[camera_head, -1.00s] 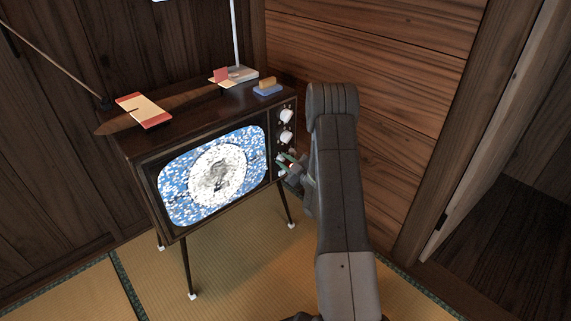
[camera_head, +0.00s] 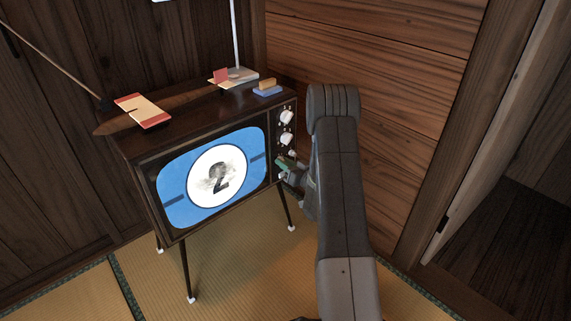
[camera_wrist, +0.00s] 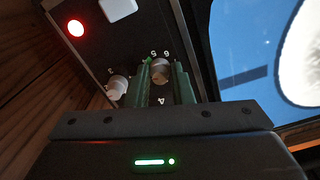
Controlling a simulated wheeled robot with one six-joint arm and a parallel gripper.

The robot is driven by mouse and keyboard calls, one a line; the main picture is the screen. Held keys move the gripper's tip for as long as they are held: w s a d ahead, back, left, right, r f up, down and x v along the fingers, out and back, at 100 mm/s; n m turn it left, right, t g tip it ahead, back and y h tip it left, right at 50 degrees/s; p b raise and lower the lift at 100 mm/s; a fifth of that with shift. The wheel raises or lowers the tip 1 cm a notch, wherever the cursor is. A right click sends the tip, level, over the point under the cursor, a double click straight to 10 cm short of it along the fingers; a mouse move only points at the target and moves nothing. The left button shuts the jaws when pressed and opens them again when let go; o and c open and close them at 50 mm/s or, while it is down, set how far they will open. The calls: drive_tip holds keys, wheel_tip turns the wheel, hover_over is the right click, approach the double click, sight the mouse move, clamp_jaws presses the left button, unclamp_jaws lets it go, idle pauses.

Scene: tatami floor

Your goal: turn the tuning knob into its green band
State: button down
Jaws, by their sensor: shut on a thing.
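The television (camera_head: 215,130) stands on thin legs, its screen (camera_head: 177,208) showing a clear blue picture with a white disc and a dark 2. In the wrist view, the two green fingers of my gripper (camera_wrist: 160,84) are closed around a round metallic knob (camera_wrist: 160,68) on the control panel. Digits ring this knob, and a small green mark (camera_wrist: 148,60) shows beside it near the left finger. I cannot tell exactly where its pointer sits. In the head view my gripper (camera_head: 286,168) is at the lower part of the panel and hides the held knob.
Another pale knob (camera_wrist: 117,86) sits close beside the left finger. A red lamp (camera_wrist: 75,28) and a white button (camera_wrist: 118,8) are on the panel. Two white knobs (camera_head: 287,117) are higher up. A wooden wall (camera_head: 400,120) stands close on the right.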

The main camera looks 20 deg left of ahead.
drive_tip(key=m, duration=0.5)
drive_tip(key=shift+p, duration=0.4)
drive_tip(key=shift+m, duration=0.3)
drive_tip(key=c, duration=1.4)
unclamp_jaws()
drive_tip(key=p+v, duration=0.3)
drive_tip(key=v, duration=1.1)
drive_tip(key=shift+a, duration=0.1)
